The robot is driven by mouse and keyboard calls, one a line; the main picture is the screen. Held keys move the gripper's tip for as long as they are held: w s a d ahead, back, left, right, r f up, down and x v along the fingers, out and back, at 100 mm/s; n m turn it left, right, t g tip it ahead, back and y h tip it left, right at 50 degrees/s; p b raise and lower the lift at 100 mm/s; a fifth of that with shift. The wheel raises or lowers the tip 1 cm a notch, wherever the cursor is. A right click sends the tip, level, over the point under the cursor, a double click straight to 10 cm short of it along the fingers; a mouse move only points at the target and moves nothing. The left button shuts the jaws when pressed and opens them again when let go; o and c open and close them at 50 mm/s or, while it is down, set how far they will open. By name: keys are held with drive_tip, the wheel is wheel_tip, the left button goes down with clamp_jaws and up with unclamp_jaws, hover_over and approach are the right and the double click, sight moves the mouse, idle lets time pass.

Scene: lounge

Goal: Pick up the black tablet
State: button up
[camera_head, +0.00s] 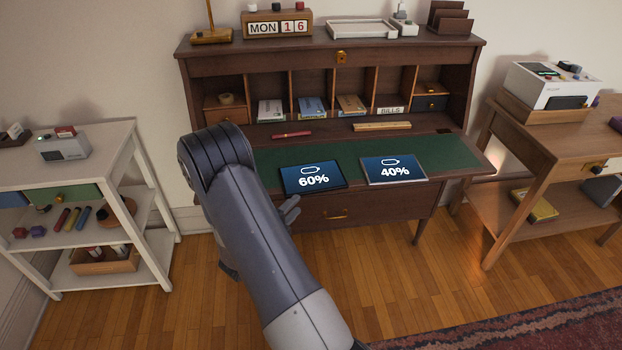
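Two tablets lie flat on the green desk mat of the open writing desk. The black tablet (313,178) is the left one, with a dark frame and "60%" on its blue screen. The other tablet (393,170), to its right, has a silver-grey frame and shows "40%". My gripper (289,211) is mostly hidden behind my own arm. Only a grey piece of it shows, in the picture just below the left corner of the black tablet. I cannot tell whether it is open or shut, or whether it touches anything.
The desk's green mat (275,152) has free room behind the tablets. A red pen (291,135) and a wooden ruler (382,126) lie behind it. A white shelf (125,160) stands left, a wooden side table (545,137) right.

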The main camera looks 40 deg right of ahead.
sight(309, 194)
drive_tip(key=shift+x, duration=3)
drive_tip(key=shift+f, duration=0.15)
clamp_jaws()
